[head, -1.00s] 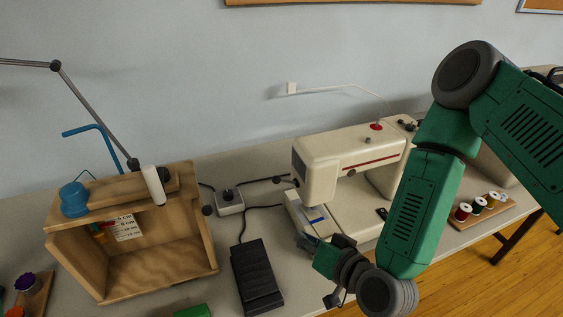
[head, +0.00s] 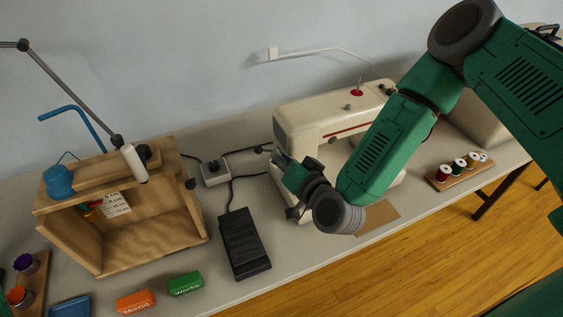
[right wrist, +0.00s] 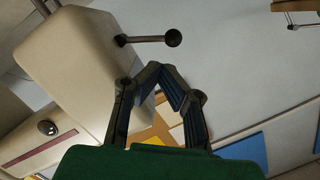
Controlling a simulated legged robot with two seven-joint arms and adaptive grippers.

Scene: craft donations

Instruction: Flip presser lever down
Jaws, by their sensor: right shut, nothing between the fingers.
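The cream sewing machine (head: 345,120) with a red stripe stands on the table. In the right wrist view its body (right wrist: 80,60) fills the left side. A thin metal lever with a black ball knob (right wrist: 173,38) sticks out from it there; a dark knob (head: 260,149) also shows at the machine's left end in the head view. My right gripper (head: 279,157) is at that end, hiding the needle area. In the right wrist view the gripper (right wrist: 163,70) is shut and empty, its fingertips just below the knob with a gap. My left gripper is out of view.
A black foot pedal (head: 243,243) and a white switch box (head: 215,172) lie left of the machine. A wooden box (head: 150,245) stands further left. Orange (head: 136,301) and green (head: 185,283) blocks lie in front. A spool rack (head: 460,170) is at the right.

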